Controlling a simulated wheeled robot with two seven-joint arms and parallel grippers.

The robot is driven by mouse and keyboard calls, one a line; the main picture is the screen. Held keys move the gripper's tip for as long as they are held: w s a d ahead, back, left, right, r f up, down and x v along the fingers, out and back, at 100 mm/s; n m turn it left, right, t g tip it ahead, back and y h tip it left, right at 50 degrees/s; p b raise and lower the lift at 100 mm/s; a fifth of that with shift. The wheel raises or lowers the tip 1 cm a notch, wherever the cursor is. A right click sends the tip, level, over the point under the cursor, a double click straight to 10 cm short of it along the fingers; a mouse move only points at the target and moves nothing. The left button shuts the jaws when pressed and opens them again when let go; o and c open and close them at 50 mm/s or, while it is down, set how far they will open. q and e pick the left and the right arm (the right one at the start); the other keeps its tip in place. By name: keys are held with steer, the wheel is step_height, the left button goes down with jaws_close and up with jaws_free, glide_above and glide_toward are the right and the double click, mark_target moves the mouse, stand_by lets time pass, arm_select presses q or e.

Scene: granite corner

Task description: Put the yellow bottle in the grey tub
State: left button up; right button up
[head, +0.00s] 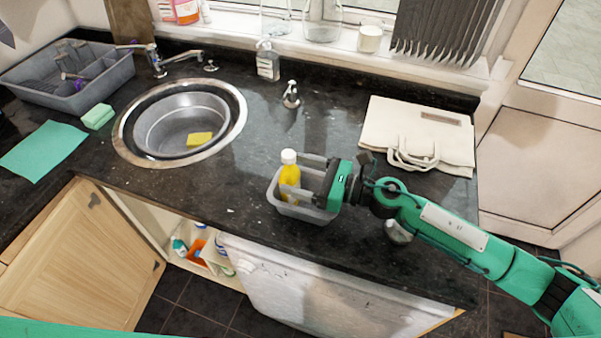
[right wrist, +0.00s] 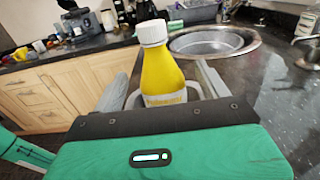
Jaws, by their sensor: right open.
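The yellow bottle (head: 289,178) with a white cap stands upright inside the grey tub (head: 306,212) on the black counter. My right gripper (head: 305,175) reaches in from the right over the tub. Its jaws are open, with the bottle near the fingertips. In the right wrist view the bottle (right wrist: 163,72) stands between the two spread grey fingers (right wrist: 165,88), with part of the tub's pale rim (right wrist: 133,100) around its lower part. The bottle's base is hidden. My left gripper is not in view.
A round sink (head: 181,128) with a yellow sponge (head: 199,139) lies to the left. A cream bag (head: 386,128) lies behind my right gripper. A soap dispenser (head: 267,62) stands at the back. The counter's front edge is close to the tub; an open cupboard (head: 150,220) is below.

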steer(key=shift+r+p, duration=0.35)
steer(key=shift+r, duration=0.25)
steer(key=b+v, duration=0.5)
steer(key=v, duration=0.7)
steer(key=shift+d+f, duration=0.1)
